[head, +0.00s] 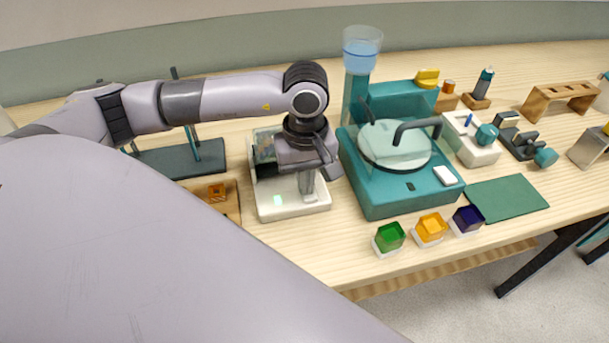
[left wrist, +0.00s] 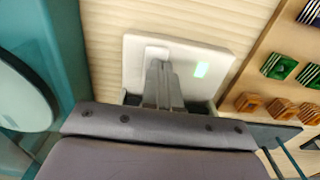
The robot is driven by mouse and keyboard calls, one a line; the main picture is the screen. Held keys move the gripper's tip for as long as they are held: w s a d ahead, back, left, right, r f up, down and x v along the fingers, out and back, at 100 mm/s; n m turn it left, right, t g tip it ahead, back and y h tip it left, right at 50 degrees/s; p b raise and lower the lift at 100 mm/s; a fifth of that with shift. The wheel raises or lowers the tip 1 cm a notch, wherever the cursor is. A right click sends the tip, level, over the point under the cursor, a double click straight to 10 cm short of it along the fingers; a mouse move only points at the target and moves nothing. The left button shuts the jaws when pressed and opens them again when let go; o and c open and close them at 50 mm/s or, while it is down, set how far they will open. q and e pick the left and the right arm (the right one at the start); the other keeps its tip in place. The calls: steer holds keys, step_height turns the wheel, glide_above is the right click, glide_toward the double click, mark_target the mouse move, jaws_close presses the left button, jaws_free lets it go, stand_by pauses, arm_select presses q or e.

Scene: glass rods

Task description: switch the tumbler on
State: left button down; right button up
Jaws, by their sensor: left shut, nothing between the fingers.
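A white machine (head: 300,212), which looks like the tumbler, stands on the bench left of a teal machine. It has a low white front with a small pale green lit panel (head: 277,200) and a darker upright part behind, partly hidden by my arm. My left gripper (head: 307,190) points down over its front, shut and empty. In the left wrist view the fingertips (left wrist: 158,62) are at a raised white pad (left wrist: 156,52) on the machine's top, left of the lit panel (left wrist: 201,69). I cannot tell if they touch it. My right gripper is not in view.
The teal machine (head: 375,205) with a round plate and water cup stands close on the right. Green (head: 389,237), amber (head: 431,227) and dark blue (head: 468,219) blocks lie near the front edge. A dark stand (head: 180,160) and a wooden tray (head: 232,205) are to the left.

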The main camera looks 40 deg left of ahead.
arm_select(q)
steer(key=shift+s+d, duration=0.1)
step_height(320, 180, up, 4)
steer(key=shift+p, duration=1.05)
step_height(320, 180, up, 10)
steer(key=b, duration=0.1)
steer(key=shift+b, duration=0.3)
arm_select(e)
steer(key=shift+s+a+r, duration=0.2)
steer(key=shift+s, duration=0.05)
